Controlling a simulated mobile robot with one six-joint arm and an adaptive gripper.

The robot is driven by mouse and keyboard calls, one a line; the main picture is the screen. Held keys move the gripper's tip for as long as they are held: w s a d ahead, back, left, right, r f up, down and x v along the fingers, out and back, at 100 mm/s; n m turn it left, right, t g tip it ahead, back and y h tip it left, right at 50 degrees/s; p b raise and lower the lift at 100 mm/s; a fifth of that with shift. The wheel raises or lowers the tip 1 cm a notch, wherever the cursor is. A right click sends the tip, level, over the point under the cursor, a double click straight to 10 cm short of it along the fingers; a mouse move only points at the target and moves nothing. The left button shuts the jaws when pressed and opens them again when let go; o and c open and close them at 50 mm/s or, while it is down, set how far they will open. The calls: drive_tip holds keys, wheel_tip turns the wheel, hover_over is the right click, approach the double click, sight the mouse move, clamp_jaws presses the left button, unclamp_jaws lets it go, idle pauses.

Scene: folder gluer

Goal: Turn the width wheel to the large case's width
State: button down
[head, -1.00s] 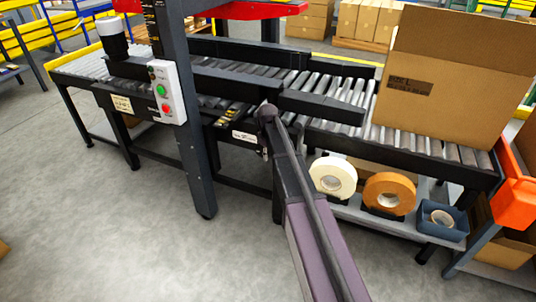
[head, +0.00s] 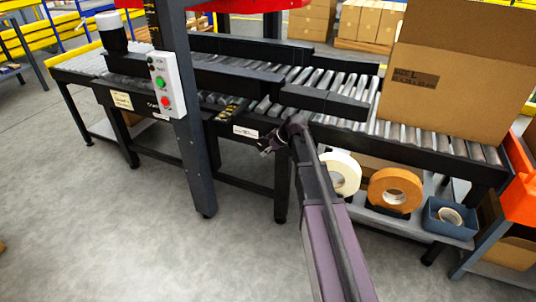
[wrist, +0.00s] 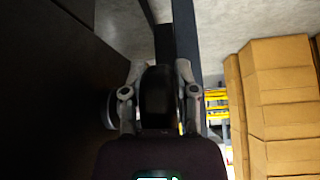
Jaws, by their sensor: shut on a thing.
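The width wheel (wrist: 157,100) shows in the wrist view as a dark, rounded shape seen edge-on. My gripper (wrist: 158,82) has a finger on each side of it and is shut on it. In the head view my gripper (head: 268,145) is at the front side rail of the conveyor, just below a white label; the wheel cannot be made out clearly there. The large case (head: 455,75) is a brown carton marked "SIZE L", upright on the rollers at the right. Black side guides (head: 325,101) lie along the conveyor left of the case.
The roller conveyor (head: 455,146) runs across the view. A dark post (head: 197,165) with a button box (head: 163,85) stands left of my gripper. Tape rolls (head: 395,188) and a blue bin (head: 447,217) sit on a lower shelf. The floor in front is clear.

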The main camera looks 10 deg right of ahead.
idle(0.5)
drive_tip(key=shift+c, duration=2)
unclamp_jaws()
drive_tip(key=shift+r+p, duration=0.1)
drive_tip(key=shift+p, duration=0.25)
